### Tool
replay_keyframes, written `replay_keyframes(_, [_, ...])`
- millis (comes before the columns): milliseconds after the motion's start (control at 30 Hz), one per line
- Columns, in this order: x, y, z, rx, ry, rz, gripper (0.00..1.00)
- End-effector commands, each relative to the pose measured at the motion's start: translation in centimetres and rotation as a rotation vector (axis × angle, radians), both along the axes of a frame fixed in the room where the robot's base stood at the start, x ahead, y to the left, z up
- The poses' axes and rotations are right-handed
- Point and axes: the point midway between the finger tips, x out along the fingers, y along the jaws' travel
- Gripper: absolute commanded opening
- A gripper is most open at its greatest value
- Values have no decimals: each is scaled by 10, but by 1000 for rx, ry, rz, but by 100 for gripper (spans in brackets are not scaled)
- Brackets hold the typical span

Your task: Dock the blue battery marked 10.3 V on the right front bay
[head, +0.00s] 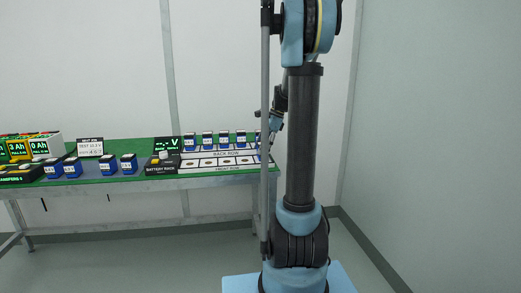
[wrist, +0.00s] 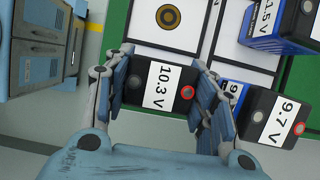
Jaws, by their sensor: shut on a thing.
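The battery marked 10.3 V (wrist: 158,88) is between the fingers of my gripper (wrist: 160,95) in the wrist view. My gripper is shut on its sides, and its dark top, white label and red terminal show. It is at the end of the white bay panel, beside an empty bay with a round contact (wrist: 168,17). I cannot tell whether its base touches the panel. In the head view the front row (head: 217,169) shows several empty bays. The right front bay is mostly hidden by my arm, and my gripper (head: 276,122) is small near the rack's right end.
Batteries marked 9.7 V (wrist: 262,118) and apparently 11.5 V (wrist: 268,28) stand close to the right in the wrist view. The back row holds several batteries (head: 207,140). A meter (head: 167,145) shows dashes.

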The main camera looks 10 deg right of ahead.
Motion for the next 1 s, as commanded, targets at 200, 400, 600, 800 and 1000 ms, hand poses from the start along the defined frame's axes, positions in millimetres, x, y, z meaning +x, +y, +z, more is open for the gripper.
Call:
replay_keyframes(200, [0,0,-1,0,0,0,60])
replay_keyframes(400, [0,0,-1,0,0,0,60])
replay_keyframes(600, [0,-2,5,0,0,-1,60])
replay_keyframes(800, [0,-13,32,0,0,-1,60])
replay_keyframes(1000, [1,-29,68,0,0,-2,60])
